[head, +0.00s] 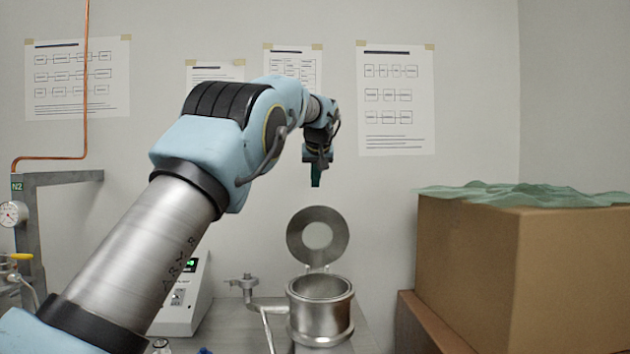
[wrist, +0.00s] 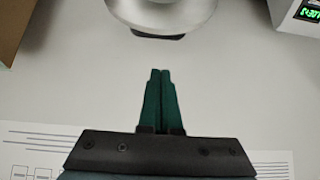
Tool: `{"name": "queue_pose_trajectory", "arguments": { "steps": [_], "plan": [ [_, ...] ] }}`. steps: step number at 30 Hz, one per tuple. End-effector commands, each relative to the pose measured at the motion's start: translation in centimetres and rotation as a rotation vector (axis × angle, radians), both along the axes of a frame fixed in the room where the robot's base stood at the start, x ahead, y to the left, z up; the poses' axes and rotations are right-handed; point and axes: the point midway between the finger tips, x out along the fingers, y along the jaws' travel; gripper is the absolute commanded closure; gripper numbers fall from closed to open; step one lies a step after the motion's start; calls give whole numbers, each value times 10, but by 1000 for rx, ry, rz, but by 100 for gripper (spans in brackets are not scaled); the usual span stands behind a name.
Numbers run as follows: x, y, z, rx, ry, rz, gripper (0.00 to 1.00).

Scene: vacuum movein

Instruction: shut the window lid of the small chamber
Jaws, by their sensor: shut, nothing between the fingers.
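The small chamber (head: 320,308) is a round steel pot on the bench in the head view. Its window lid (head: 318,237), a steel disc with a round opening in the middle, stands up open on the hinge at the chamber's back. My gripper (head: 317,180) is above the lid, pointing down, apart from it. In the wrist view my gripper (wrist: 160,75) has its green fingers together with nothing between them. Part of a round steel piece (wrist: 160,14) shows at the top of the wrist view; I cannot tell whether it is lid or chamber.
A large cardboard box (head: 520,265) with green sheeting (head: 520,194) on top stands at the right. A white instrument (head: 184,300) with a green display and a valve (head: 246,284) with piping are left of the chamber. Papers (head: 396,98) hang on the wall behind.

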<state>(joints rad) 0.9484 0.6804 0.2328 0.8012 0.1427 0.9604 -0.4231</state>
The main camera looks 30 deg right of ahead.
Motion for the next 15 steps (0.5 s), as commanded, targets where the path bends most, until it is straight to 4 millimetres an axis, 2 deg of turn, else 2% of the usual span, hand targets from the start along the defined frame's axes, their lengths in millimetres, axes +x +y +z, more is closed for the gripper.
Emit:
{"name": "queue_pose_trajectory", "arguments": {
  "steps": [12,15],
  "plan": [
    [47,-21,-51,2,2,2,100],
    [39,-19,-53,0,1,-1,100]
  ]
}}
